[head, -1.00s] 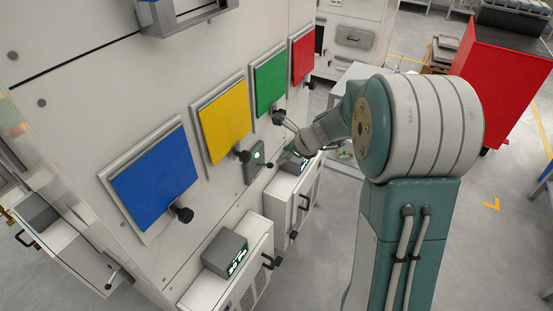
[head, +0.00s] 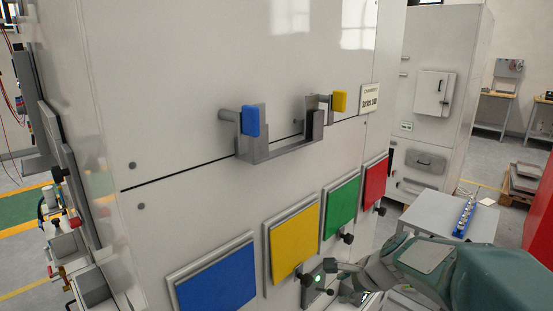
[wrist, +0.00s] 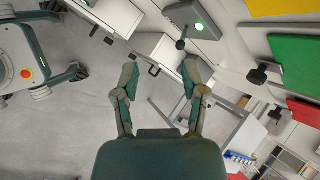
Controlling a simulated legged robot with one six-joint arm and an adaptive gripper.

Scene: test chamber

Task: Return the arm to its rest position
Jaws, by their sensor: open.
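My arm reaches in from the lower right in the head view, bent low in front of the white cabinet. My gripper (head: 345,278) is near the panel's lower edge, close to a small grey box with a green light (head: 316,281). In the wrist view my gripper (wrist: 160,82) has its two fingers spread apart with nothing between them. The green-lit box (wrist: 196,20) with its black-tipped lever is beyond the fingers, near the top, apart from them.
Blue (head: 216,277), yellow (head: 295,242), green (head: 341,206) and red (head: 375,182) panels line the cabinet. A grey bracket (head: 280,150) juts out above them. A grey table (head: 425,212) stands behind my arm. Open floor shows in the wrist view (wrist: 60,130).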

